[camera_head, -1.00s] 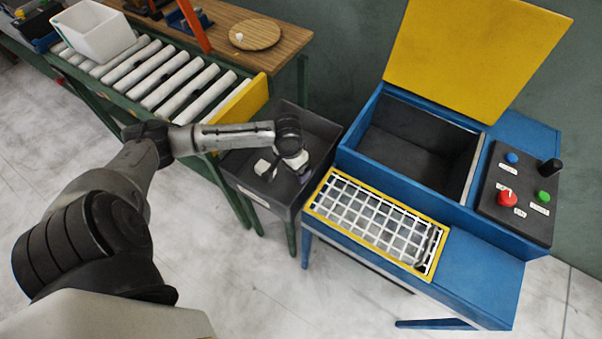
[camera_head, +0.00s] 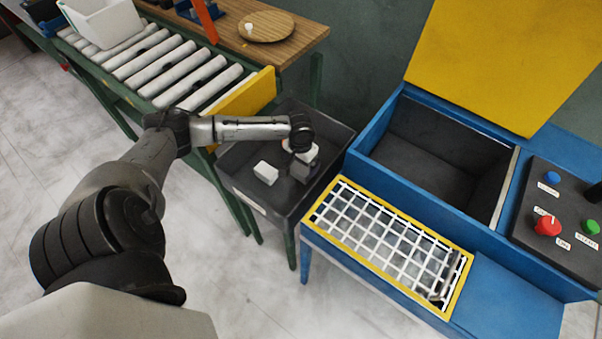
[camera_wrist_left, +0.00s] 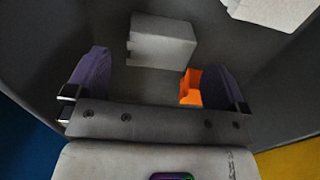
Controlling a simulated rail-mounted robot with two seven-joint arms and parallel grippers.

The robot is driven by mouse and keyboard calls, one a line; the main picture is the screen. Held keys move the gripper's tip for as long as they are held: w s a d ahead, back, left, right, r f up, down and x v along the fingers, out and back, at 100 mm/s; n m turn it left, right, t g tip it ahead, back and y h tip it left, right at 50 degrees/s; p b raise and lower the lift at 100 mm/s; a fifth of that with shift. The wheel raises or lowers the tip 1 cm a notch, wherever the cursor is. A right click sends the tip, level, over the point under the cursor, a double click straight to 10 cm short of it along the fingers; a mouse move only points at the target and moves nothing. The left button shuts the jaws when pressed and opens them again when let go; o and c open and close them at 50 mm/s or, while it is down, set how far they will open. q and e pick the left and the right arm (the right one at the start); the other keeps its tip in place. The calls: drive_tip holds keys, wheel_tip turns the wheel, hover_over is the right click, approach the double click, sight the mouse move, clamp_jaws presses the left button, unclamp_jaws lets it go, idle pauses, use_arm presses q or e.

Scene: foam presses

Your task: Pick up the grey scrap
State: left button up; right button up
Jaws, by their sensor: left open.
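The grey scrap (camera_wrist_left: 162,42) is a blocky piece with a notched left edge. It lies on the dark floor of the scrap bin (camera_head: 232,185), just beyond my left gripper's fingers in the left wrist view. My left gripper (camera_wrist_left: 158,82) is open, with its two purple fingers spread wide and nothing held between them. An orange piece (camera_wrist_left: 190,86) shows beside the right-hand finger. In the head view the left gripper is down in the bin and its fingertips are mostly hidden by the wrist. My right gripper is in neither current view.
A pale block (camera_head: 265,173) lies in the bin left of the gripper. A pale scrap (camera_wrist_left: 272,10) lies at the wrist view's top right. Bin walls surround the gripper. The blue press (camera_head: 390,155) with a white grid (camera_head: 385,235) stands to the right, the roller conveyor (camera_head: 165,62) behind left.

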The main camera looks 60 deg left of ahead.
sight(301, 168)
use_arm(q)
drive_tip(key=shift+w+f+b, duration=0.1)
drive_tip(key=shift+f+b, duration=1.2)
drive_tip(key=shift+f, duration=1.65)
drive_tip(key=c, duration=0.9)
